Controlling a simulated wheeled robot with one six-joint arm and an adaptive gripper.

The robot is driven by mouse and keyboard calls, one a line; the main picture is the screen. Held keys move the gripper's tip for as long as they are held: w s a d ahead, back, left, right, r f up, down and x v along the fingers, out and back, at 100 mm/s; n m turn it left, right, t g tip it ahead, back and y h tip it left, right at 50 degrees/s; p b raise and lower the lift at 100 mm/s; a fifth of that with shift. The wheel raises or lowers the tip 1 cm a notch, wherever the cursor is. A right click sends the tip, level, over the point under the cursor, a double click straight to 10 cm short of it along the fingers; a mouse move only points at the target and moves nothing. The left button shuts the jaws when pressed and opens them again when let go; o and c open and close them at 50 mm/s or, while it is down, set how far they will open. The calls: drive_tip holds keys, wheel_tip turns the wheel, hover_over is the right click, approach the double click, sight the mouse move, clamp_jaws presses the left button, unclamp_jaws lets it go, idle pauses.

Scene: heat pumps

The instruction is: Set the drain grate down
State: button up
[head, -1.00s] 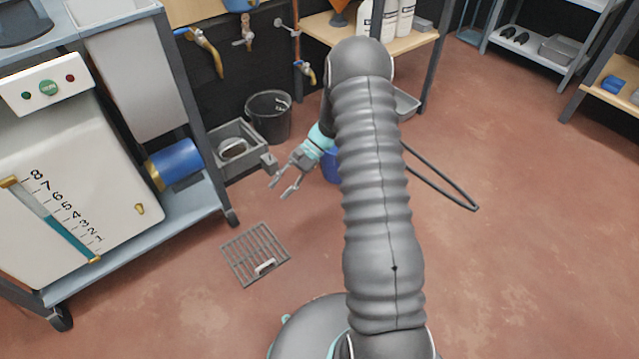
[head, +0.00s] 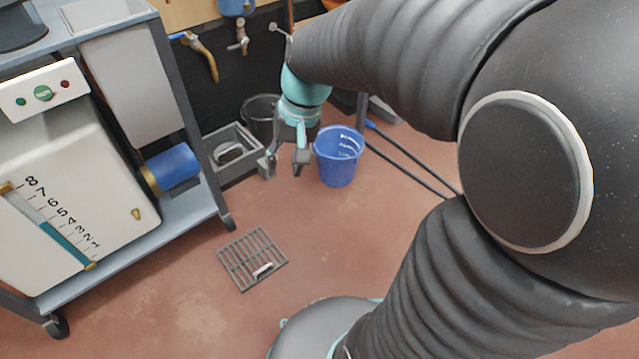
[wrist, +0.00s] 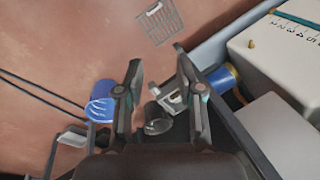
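The drain grate (head: 243,262) is a grey barred square with a pale handle (head: 263,271). It lies flat on the reddish floor in the head view, in front of the wheeled cart. It also shows at the top of the wrist view (wrist: 168,30). My gripper (head: 285,172) is above the floor beyond the grate, near the grey basin and the blue bucket, and well apart from the grate. In the wrist view its two fingers (wrist: 156,75) are spread with nothing between the tips.
A blue bucket (head: 338,165) stands right of my gripper. A grey basin (head: 240,172) and a dark bucket (head: 259,112) stand by the wall. The cart (head: 150,235) with a gauge tank (head: 75,190) is at left. Floor around the grate is clear.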

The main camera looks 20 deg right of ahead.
drive_tip(key=s+d+r+n+t+h, duration=0.1)
drive_tip(key=s+r+t, duration=0.1)
drive_tip(key=s, duration=0.4)
drive_tip(key=s+r+n+t+h, duration=0.1)
drive_tip(key=s+r+n+t, duration=0.1)
drive_tip(key=s, duration=0.3)
drive_tip(key=shift+s+d+r+t+h, duration=0.3)
drive_tip(key=shift+s+d+r+h, duration=0.1)
